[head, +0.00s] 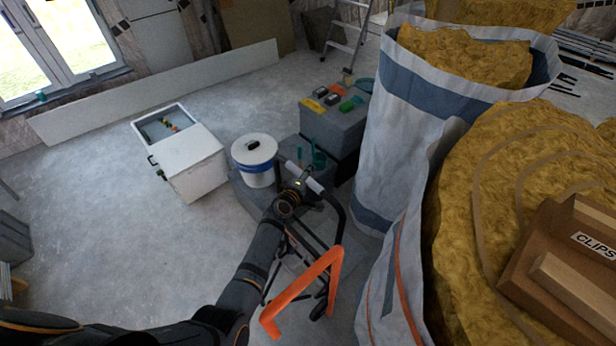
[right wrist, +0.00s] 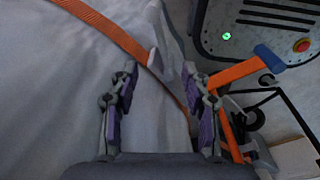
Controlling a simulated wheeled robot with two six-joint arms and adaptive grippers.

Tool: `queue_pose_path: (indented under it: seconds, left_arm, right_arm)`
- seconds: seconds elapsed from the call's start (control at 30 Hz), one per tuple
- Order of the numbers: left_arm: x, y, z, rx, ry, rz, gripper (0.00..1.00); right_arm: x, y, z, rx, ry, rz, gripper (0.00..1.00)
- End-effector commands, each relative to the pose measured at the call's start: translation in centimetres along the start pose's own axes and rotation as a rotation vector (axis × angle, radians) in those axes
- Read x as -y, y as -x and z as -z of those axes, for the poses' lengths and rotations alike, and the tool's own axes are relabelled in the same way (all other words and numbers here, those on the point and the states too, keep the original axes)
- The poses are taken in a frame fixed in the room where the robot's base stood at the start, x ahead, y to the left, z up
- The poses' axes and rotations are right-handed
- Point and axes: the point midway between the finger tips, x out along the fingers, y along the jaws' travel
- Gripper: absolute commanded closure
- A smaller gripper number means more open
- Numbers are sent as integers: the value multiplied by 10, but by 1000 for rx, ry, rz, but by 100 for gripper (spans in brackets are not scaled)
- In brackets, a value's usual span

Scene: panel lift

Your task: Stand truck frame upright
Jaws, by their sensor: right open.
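The truck frame (head: 343,229) is a dark tubular frame with an orange bent bar (head: 304,287) at its near end, tilted beside the large white bag in the head view. In the right wrist view its orange bar (right wrist: 238,72) has a blue end. My left gripper (head: 302,181) is at the frame's far upper end, by a pale bar; the arm hides its fingertips, so I cannot tell whether it holds the frame. My right gripper (right wrist: 158,92) is open and empty in front of white bag fabric, to the left of the orange bar. It does not show in the head view.
Large white bags (head: 402,130) of yellow insulation fill the right side. A white bucket (head: 255,160), grey toolbox (head: 335,118) and white cabinet (head: 185,165) stand beyond the frame.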

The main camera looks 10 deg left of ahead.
Motion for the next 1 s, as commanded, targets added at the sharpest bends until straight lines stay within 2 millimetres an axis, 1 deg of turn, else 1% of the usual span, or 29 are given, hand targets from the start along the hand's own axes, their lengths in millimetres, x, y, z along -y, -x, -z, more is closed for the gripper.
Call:
queue_pose_path:
  seconds: [0.27,0.37,0.47,0.57,0.8,0.9,1.0]
  left_arm:
    - [2,0,0,0,0,3,50]
    - [3,4,0,1,-1,3,50]
    - [4,17,-1,1,-1,2,50]
    - [4,37,0,-1,-1,4,50]
    - [3,92,-1,0,0,4,50]
    - [3,108,-1,0,0,4,50]
    - [2,117,-1,0,0,3,50]
  right_arm:
    - [-2,0,1,-2,1,-2,52]
    - [-3,0,2,-3,1,-3,52]
    - [-2,0,2,-2,1,-2,52]
    - [-1,0,1,-2,0,-2,52]
    - [-1,0,1,-1,0,-1,52]
    - [0,0,1,-1,0,-1,52]
    - [0,0,1,-1,0,0,52]
